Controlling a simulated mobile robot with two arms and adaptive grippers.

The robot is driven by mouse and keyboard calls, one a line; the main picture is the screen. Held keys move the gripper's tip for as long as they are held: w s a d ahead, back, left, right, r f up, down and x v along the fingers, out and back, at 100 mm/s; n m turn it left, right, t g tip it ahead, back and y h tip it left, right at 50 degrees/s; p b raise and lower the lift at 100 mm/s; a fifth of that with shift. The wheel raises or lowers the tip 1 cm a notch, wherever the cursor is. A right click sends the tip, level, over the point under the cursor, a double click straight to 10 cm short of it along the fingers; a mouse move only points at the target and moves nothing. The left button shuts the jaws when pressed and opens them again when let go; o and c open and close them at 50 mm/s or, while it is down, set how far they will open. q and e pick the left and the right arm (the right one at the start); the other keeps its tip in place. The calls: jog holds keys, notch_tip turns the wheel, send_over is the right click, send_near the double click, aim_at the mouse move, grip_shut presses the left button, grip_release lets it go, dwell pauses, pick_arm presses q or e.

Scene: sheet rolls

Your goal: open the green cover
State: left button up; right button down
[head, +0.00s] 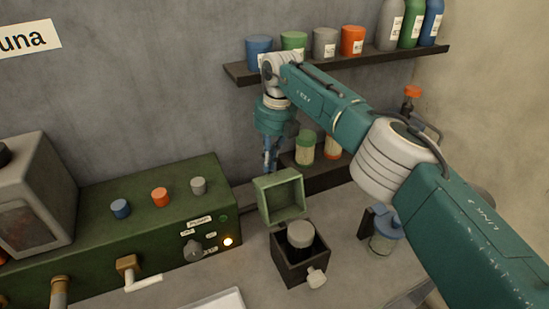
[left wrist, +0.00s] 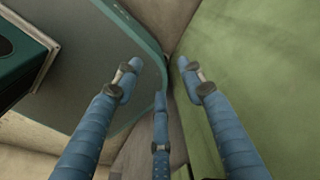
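The green cover (head: 280,196) is a shallow, hollow lid. In the head view it stands raised at the back edge of a small dark box (head: 302,268), with its inside facing the camera. The box is uncovered and a grey round knob (head: 300,234) shows inside it. My right gripper (head: 270,163) points down just behind and above the cover. Its blue fingers show narrowly, and its opening and any contact with the cover are unclear. My left gripper (left wrist: 160,78) is outside the head view. In the left wrist view its blue fingers are spread and empty.
A green control box (head: 120,235) with coloured buttons, a dial and a lit lamp stands at left. A jar with a blue lid (head: 384,236) stands right of the dark box. A shelf (head: 340,62) with cans and bottles hangs above.

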pick_arm(q)
jog(key=shift+w+d+r, duration=0.15)
jog(key=shift+w+d, duration=0.05)
jog(key=shift+d, duration=0.05)
pick_arm(e)
jog(key=shift+w+a+f, duration=0.1)
jog(key=shift+w+f, duration=0.15)
jog(key=shift+w+f, duration=0.1)
dwell(0.3)
